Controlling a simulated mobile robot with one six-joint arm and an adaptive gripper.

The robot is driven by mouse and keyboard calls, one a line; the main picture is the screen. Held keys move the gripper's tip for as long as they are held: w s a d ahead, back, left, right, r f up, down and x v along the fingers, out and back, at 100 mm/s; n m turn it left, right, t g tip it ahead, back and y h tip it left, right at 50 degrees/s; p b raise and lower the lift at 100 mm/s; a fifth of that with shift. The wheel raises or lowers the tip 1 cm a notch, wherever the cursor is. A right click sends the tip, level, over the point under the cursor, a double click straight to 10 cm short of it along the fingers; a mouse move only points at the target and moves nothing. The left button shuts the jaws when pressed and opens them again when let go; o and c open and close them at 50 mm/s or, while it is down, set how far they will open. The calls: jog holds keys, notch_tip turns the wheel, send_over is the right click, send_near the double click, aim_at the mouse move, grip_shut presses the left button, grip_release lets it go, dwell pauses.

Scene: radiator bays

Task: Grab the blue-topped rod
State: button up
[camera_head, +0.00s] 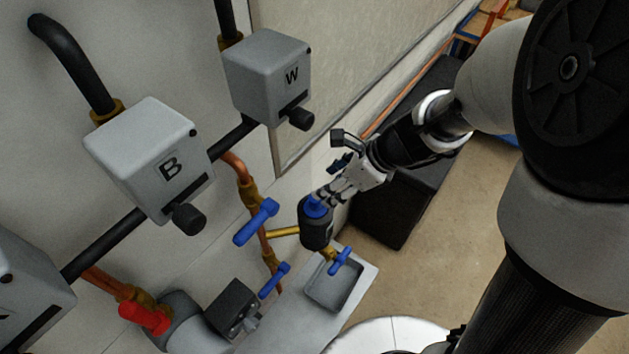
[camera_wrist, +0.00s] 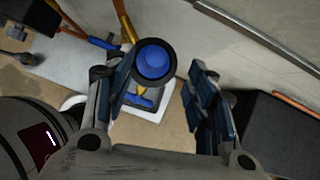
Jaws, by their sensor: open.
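The rod's blue top (camera_head: 315,208) shows at the upper end of a black cylindrical holder (camera_head: 317,233). In the wrist view, the round blue top (camera_wrist: 153,61) sits inside a dark ring, close to the left finger. The rod below its top is hidden. My gripper (camera_head: 329,193) is right at the blue top in the head view. In the wrist view, my gripper (camera_wrist: 163,82) is open, with one finger on each side and nothing clamped. I cannot tell whether a finger touches the top or the holder.
Boxes marked B (camera_head: 150,160) and W (camera_head: 266,78) hang on the wall at left. Blue-handled valves (camera_head: 256,222) and copper pipes stand near the holder. A grey tray (camera_head: 334,290) lies below.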

aim_at(315, 215)
jog(key=x, duration=0.3)
jog(key=shift+a+f+b, duration=0.1)
jog(key=shift+b, duration=0.25)
jog(key=x, duration=0.1)
jog(key=b+x, duration=0.1)
jog(key=x, duration=0.1)
jog(key=b+x, duration=0.1)
jog(key=x, duration=0.1)
jog(key=shift+s+f, duration=0.25)
jog(key=shift+s, duration=0.1)
jog(key=shift+c, duration=0.3)
grip_shut()
